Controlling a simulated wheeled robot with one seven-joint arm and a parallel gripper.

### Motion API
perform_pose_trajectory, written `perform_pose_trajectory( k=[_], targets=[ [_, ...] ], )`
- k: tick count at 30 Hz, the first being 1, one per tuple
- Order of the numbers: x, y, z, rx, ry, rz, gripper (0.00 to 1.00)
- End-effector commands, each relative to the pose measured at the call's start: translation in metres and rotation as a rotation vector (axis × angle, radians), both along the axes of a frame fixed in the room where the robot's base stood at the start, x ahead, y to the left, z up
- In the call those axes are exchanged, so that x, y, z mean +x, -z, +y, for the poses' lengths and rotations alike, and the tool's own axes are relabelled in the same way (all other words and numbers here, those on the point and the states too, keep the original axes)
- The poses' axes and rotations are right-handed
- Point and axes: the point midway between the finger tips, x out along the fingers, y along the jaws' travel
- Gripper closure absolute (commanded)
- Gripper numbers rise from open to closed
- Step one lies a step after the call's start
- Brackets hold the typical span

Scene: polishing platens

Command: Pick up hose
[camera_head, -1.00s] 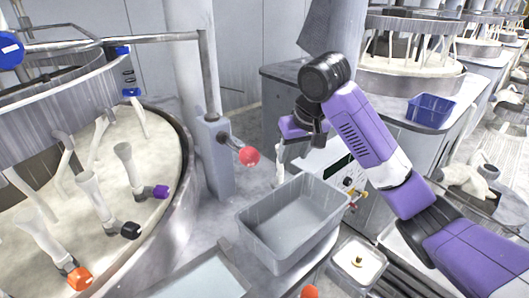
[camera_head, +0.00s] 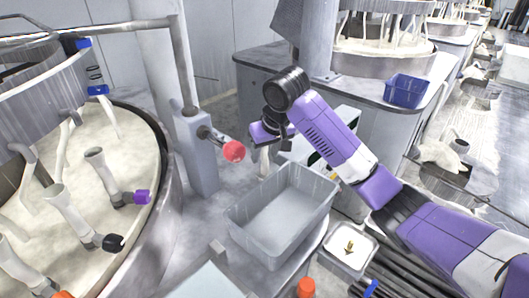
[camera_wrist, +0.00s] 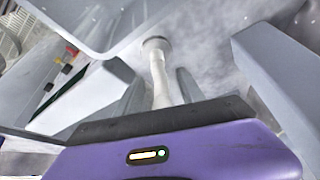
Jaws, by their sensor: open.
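The hose (camera_wrist: 160,72) is a pale, slim tube with a wider round end. In the wrist view it stands between the two grey fingers of my open gripper (camera_wrist: 182,80), with clear space on both sides. In the head view, my purple gripper (camera_head: 267,140) is behind the grey bin and to the right of the red knob. A short pale piece (camera_head: 264,160), seemingly the hose, shows below it there. The lower part of the hose is hidden by the gripper body in the wrist view.
The grey bin (camera_head: 240,222) stands close in front of my gripper. A red knob (camera_head: 234,152) juts from a grey post (camera_head: 197,150) on the left. A round polishing platen (camera_head: 130,165) fills the left side. A blue basket (camera_head: 406,90) sits on the back counter.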

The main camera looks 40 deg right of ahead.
Motion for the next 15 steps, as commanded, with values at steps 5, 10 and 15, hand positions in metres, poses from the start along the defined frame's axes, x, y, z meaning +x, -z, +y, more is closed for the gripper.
perform_pose_trajectory(
  k=[5,10,15],
  targets=[
    [0.0032,0.0087,-0.0011,0.000,0.000,0.000,0.54],
    [0.0033,0.0087,-0.0009,0.000,0.000,0.000,0.54],
    [0.0032,0.0085,-0.0008,0.000,0.000,0.000,0.87]
  ],
)
